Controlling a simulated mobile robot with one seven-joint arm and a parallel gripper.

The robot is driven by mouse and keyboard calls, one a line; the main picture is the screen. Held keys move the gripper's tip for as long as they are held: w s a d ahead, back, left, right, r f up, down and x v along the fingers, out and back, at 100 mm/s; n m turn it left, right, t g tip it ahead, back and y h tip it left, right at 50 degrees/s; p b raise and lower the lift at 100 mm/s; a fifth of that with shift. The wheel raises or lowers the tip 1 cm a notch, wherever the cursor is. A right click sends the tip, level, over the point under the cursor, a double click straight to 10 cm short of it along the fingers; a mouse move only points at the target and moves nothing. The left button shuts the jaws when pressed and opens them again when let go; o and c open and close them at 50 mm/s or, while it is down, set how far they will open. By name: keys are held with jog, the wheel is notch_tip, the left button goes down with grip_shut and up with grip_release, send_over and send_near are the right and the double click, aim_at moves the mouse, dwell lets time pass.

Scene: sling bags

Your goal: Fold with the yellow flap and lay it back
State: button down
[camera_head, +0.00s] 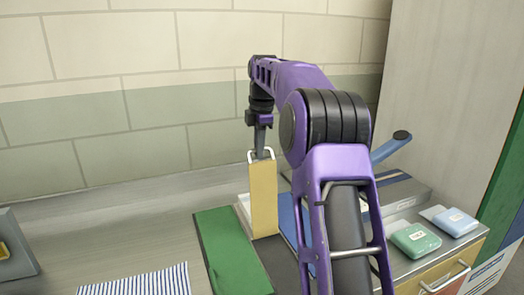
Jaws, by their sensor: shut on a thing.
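The yellow flap (264,200) stands upright, a tall narrow panel with a pale wire handle (271,153) at its top edge. My gripper (260,150) points down from above and is shut on the flap at this handle. The fingertips are small in the picture, so the exact grip is hard to see. The flap's lower end is down beside a green panel (232,252), which lies flat to its left. A blue panel (289,220) lies to its right, partly hidden by my arm.
Green (416,238) and pale blue (454,221) cases sit on the right counter above a drawer handle (446,277). A blue-handled object (391,146) rises behind my arm. A striped cloth (140,282) lies front left. A grey tray (14,245) stands far left. The left counter between is clear.

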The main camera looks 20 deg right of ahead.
jog(key=shift+w+f, duration=0.1)
jog(key=shift+w, duration=0.65)
jog(key=c, duration=0.9)
grip_release()
jog(key=r, duration=0.4)
jog(key=s+r, duration=0.1)
jog(key=r, duration=0.3)
jog(key=s+r, duration=0.1)
jog(key=r, duration=0.3)
jog(key=shift+s, duration=0.15)
